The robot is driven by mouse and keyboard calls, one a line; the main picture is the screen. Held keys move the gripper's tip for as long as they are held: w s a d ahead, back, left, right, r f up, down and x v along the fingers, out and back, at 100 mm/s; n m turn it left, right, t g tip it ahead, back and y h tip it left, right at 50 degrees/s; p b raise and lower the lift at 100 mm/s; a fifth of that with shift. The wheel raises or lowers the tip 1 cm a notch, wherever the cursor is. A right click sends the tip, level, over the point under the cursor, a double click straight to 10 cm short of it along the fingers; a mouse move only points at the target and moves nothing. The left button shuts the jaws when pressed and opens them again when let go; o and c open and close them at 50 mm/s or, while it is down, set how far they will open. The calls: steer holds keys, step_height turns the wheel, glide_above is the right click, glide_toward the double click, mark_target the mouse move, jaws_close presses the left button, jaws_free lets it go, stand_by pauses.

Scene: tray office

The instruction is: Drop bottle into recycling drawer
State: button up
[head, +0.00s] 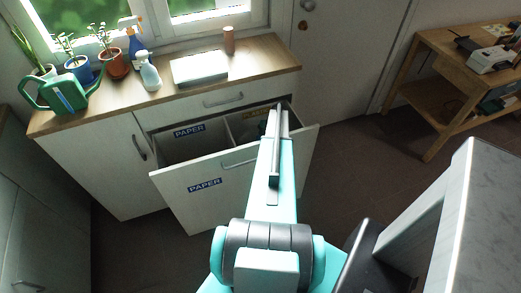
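The recycling drawer (168,187) is pulled open below the counter. A divider (230,132) splits it into two compartments. The left compartment has a blue PAPER label (189,130) inside. The right one has a yellowish label, partly hidden by my arm, and a small dark shape (262,127) I cannot identify. My arm reaches over the right part of the drawer. My gripper (282,106) is at its far end, seen from behind, and its fingers cannot be made out. I see no bottle in it.
The counter (203,93) also holds a green watering can (69,97), potted plants, a white box (200,68) and a brown cylinder (228,40). A wooden table (440,60) stands at the right back. A grey-topped unit (485,215) fills the right foreground. Dark floor lies between.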

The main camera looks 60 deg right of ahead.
steer(key=shift+f, duration=0.3)
steer(key=o, duration=1.1)
steer(key=shift+r, duration=0.15)
steer(key=shift+r+p, duration=0.55)
steer(key=shift+b+v, duration=1.8)
steer(key=shift+v, duration=4.2)
